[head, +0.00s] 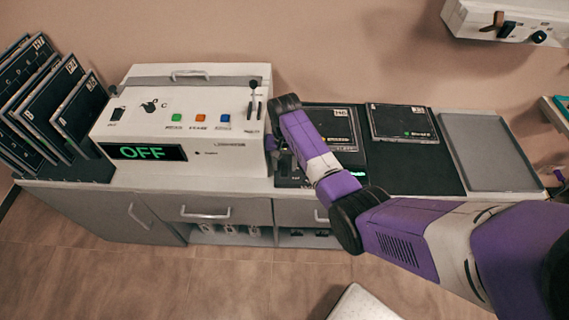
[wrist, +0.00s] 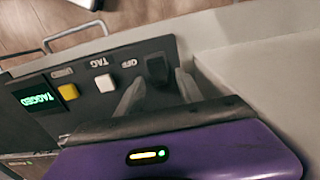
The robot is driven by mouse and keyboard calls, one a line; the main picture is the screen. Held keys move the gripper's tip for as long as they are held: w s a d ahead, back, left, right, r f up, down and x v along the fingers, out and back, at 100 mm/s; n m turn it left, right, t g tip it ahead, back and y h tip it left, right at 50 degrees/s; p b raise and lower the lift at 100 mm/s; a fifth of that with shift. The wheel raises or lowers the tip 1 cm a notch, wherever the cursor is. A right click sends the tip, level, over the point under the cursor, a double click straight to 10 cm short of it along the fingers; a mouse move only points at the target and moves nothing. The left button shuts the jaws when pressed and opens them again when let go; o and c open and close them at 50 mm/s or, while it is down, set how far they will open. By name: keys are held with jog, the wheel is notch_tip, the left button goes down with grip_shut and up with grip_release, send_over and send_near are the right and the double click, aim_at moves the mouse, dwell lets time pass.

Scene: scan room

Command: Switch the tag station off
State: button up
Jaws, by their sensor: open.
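The tag station (head: 294,182) is a dark unit on the counter, mostly hidden behind my arm in the head view. The wrist view shows its sloped panel (wrist: 88,80) with a green display reading TAGGED (wrist: 37,98), a yellow button (wrist: 68,92), a white button (wrist: 105,83) by the word TAG, and a black rocker switch (wrist: 157,69) by the word OFF. My gripper (wrist: 161,77) is open and empty, its two fingertips either side of the black switch. I cannot tell whether they touch the panel. In the head view the fingers are largely hidden.
A large white machine (head: 185,118) with a display reading OFF stands left of the tag station. Dark plates (head: 50,95) lean at the far left. A dark mat with plates (head: 403,122) and a grey tray (head: 485,150) lie right. Drawer handles (head: 205,213) stick out below.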

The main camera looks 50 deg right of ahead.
jog(key=shift+f, duration=0.1)
grip_shut()
jog(key=shift+s+a, duration=0.1)
jog(key=shift+s+a+t+h+p, duration=0.2)
jog(key=shift+t+h+p, duration=0.3)
jog(key=shift+p, duration=0.5)
jog(key=shift+s+a+t+h, duration=0.15)
jog(key=shift+t+h, duration=0.45)
jog(key=shift+h, duration=0.3)
jog(key=shift+t+h, duration=0.3)
jog(key=shift+h, duration=0.1)
